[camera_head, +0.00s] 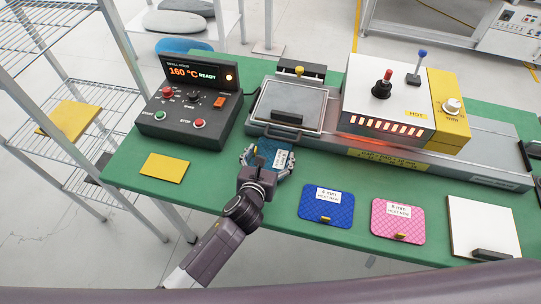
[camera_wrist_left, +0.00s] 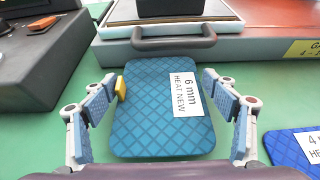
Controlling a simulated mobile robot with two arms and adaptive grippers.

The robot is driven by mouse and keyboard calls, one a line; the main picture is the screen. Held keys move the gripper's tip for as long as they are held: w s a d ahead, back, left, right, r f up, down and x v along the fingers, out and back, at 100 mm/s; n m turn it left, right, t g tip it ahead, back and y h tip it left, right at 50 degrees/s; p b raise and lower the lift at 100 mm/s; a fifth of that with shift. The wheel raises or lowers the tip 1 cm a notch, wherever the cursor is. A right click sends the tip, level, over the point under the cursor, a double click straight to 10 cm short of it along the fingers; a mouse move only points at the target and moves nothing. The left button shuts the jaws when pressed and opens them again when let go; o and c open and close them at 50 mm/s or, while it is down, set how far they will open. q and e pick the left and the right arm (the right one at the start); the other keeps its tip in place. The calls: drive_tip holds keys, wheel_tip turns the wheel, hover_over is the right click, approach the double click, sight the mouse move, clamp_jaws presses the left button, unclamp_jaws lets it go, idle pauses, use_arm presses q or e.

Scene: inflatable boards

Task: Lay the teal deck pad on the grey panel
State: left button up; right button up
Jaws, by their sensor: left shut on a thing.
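The teal deck pad (camera_head: 283,172) has a white label reading 6 mm and a small yellow tab; it also fills the middle of the left wrist view (camera_wrist_left: 150,125). My left gripper (camera_head: 266,156) is shut on the pad, with one finger at each side edge, just in front of the press tray. The arm hides part of the pad in the head view. The grey panel (camera_head: 290,105) lies in the tray beyond the pad, with a dark handle (camera_head: 285,132) on the tray's near side. My right gripper is not in view.
A heater with a glowing front (camera_head: 388,124) stands right of the tray. A control box (camera_head: 190,110) reading 160 °C READY stands left. Blue (camera_head: 327,206) and pink (camera_head: 398,222) pads, a white board (camera_head: 480,225) and a yellow sheet (camera_head: 165,167) lie on the green table.

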use_arm(q)
drive_tip(key=shift+f, duration=0.65)
drive_tip(key=shift+f, duration=0.2)
drive_tip(key=o, duration=0.8)
drive_tip(key=shift+o, duration=0.2)
